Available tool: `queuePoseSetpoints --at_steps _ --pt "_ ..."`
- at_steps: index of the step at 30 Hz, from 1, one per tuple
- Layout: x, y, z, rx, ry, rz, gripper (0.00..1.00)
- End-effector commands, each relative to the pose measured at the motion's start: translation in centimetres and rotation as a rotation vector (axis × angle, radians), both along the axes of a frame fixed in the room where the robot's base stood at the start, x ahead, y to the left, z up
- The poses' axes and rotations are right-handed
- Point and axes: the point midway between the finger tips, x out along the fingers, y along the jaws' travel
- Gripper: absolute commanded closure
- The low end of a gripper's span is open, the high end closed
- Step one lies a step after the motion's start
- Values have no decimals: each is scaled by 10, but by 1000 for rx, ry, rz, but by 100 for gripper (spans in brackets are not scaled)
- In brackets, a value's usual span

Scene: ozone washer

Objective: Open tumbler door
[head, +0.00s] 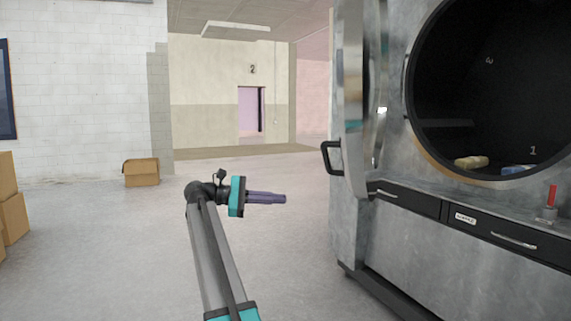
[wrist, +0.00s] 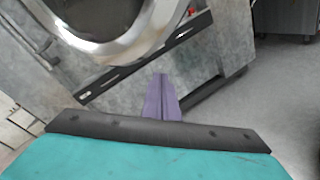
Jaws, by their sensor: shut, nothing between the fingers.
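The tumbler (head: 440,260) is a large grey metal machine at the right in the head view. Its door (head: 352,100) is swung out from the round opening (head: 490,90) and shows nearly edge-on, with a black handle (head: 330,158) on its left side. My gripper (head: 284,199) is shut and empty, left of the handle and a little lower in the picture, apart from it. In the wrist view my purple fingers (wrist: 162,80) are together, and the tumbler front (wrist: 180,70) shows beyond them, tilted, with part of a round metal rim (wrist: 110,50).
Inside the opening lie a tan item (head: 471,162) and a blue item (head: 518,169). Black drawers (head: 405,198) and a red lever (head: 552,196) are below it. Cardboard boxes (head: 141,173) stand at the left. The floor between them and the tumbler is clear.

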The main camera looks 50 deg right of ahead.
Motion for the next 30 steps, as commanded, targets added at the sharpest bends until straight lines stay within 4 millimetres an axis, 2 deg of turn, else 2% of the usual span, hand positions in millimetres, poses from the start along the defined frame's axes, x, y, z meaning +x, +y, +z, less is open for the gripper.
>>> queuePoseSetpoints --at_steps 9,15,23,30 --pt "33 26 -88 117 -58 140 100" --pt "42 51 -146 199 -106 204 100" --pt "41 93 -217 316 -175 255 100" --pt "25 140 -276 431 -243 267 100"
